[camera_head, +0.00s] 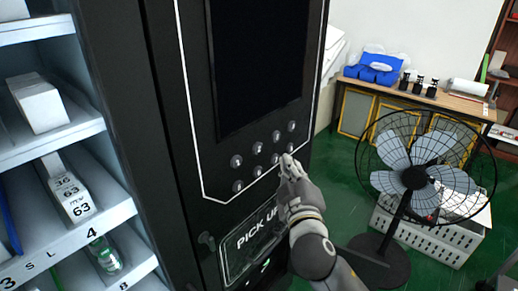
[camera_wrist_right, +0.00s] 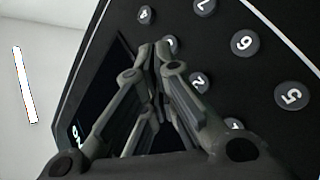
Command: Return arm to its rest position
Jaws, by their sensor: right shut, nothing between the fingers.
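My right gripper (camera_head: 287,163) is shut and empty, close in front of the round buttons (camera_head: 257,147) on the black vending machine (camera_head: 185,130). In the right wrist view my right gripper (camera_wrist_right: 162,48) points at the keypad, with its fingertips over or beside one of the buttons. Numbered buttons such as the one marked 6 (camera_wrist_right: 244,43) and the one marked 5 (camera_wrist_right: 291,95) show around it. I cannot tell whether the fingertips touch the panel. My left gripper is not in view.
The pick-up flap (camera_head: 254,243) lies just below my gripper. Shelves with boxes (camera_head: 72,197) are at the left. A standing fan (camera_head: 414,178) and a white crate (camera_head: 440,240) stand on the green floor at the right, before a wooden table (camera_head: 450,101).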

